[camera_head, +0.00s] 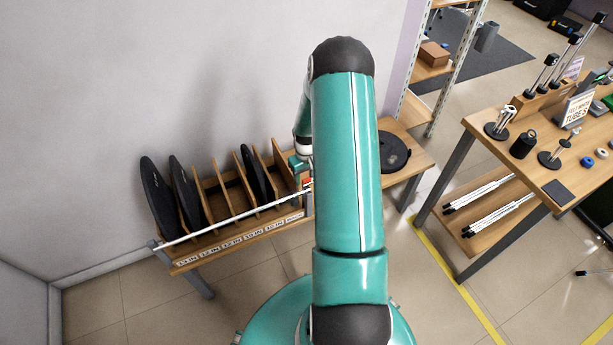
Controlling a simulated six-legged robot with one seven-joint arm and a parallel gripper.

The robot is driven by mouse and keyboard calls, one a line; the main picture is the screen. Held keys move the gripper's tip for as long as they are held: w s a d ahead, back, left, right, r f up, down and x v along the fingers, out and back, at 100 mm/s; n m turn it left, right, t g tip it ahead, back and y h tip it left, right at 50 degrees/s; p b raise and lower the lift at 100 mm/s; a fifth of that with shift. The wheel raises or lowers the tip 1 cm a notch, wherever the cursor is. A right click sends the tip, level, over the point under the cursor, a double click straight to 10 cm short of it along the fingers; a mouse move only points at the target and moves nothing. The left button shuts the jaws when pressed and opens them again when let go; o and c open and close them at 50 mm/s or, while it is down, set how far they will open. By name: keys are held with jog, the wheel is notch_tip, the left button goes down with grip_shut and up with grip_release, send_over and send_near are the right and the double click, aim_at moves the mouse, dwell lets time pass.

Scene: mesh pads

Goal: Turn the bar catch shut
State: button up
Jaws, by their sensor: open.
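A white bar (235,215) runs across the front of a wooden rack (240,240), from its left end to near the right end post. A small orange-red piece (307,181) shows by the bar's right end, beside my arm; it may be the catch, but its turn is too small to tell. My gripper (303,170) is at that right end, just above the orange-red piece. It is open, but partly hidden behind my teal arm. I cannot tell whether it touches the catch.
Several black discs (160,200) stand in the rack's slots behind the bar. Another black disc (393,151) lies flat on the wooden surface at right. A grey wall (150,80) rises close behind the rack. A wooden table (520,150) with stands is at far right, with open floor between.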

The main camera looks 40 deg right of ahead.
jog(key=shift+f, duration=0.3)
jog(key=c, duration=1)
